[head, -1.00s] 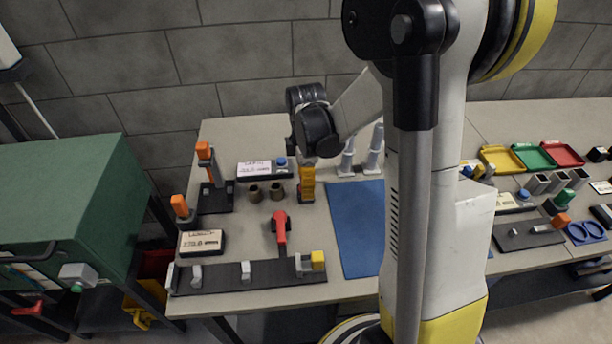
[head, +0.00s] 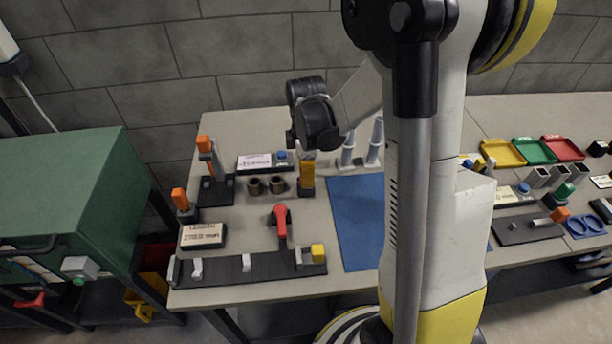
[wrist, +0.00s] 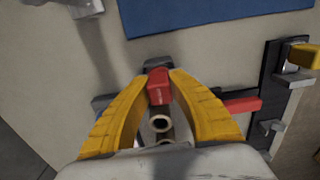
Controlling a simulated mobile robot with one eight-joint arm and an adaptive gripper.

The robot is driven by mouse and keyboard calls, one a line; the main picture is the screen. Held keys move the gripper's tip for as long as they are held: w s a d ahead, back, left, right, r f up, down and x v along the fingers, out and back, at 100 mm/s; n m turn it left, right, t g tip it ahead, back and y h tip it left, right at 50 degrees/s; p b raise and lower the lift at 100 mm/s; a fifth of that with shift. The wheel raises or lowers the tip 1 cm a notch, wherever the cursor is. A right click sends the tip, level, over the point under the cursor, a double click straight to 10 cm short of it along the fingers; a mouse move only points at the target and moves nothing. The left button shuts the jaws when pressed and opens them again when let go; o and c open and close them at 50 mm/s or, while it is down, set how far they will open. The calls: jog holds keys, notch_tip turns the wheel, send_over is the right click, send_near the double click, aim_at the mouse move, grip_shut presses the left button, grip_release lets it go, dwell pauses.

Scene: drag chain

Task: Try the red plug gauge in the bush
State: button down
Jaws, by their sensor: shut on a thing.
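My gripper (wrist: 158,94) has yellow fingers, shut on a small red block, which I take to be the red plug gauge (wrist: 158,82). In the head view my gripper (head: 306,186) points down just right of two brown ring-shaped bushes (head: 254,186) (head: 277,184). The gauge appears apart from the bores. Its lower end is hidden, and I cannot tell its height above the table.
A red-handled lever (head: 281,218) lies in front of the bushes. A dark rack (head: 228,274) runs along the front edge. Orange-topped stands (head: 206,146) stand left, and white posts (head: 375,145) stand behind right. A blue mat (head: 352,222) leaves clear room on the right.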

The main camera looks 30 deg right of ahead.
jog(key=shift+r+p, duration=1.9)
jog(key=shift+r, duration=0.9)
